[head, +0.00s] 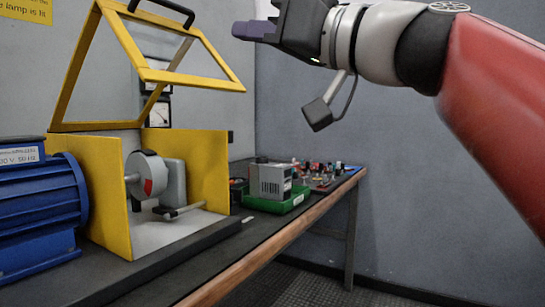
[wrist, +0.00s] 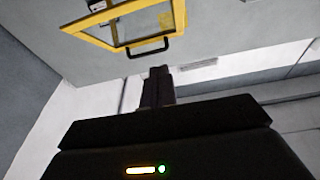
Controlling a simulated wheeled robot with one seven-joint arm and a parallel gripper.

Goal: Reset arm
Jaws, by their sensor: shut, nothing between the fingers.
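My gripper (head: 254,30) is at the upper middle of the head view, with its dark purple fingers pointing left. It is shut and empty. My red and grey arm (head: 490,90) reaches in from the right, held high above the bench. In the wrist view the shut fingers (wrist: 157,88) show beyond the dark gripper body. The yellow-framed clear lid (head: 170,78) stands raised just left of my gripper in the head view; it also shows at the top of the wrist view (wrist: 125,22). I cannot tell whether the fingers touch anything, but no contact shows.
Below the raised lid, a yellow box (head: 105,195) holds a grey disc with a red mark (head: 148,180). A blue motor (head: 40,215) stands at the left. A grey unit on a green base (head: 272,183) and small parts lie along the dark bench (head: 215,255). Floor at lower right is clear.

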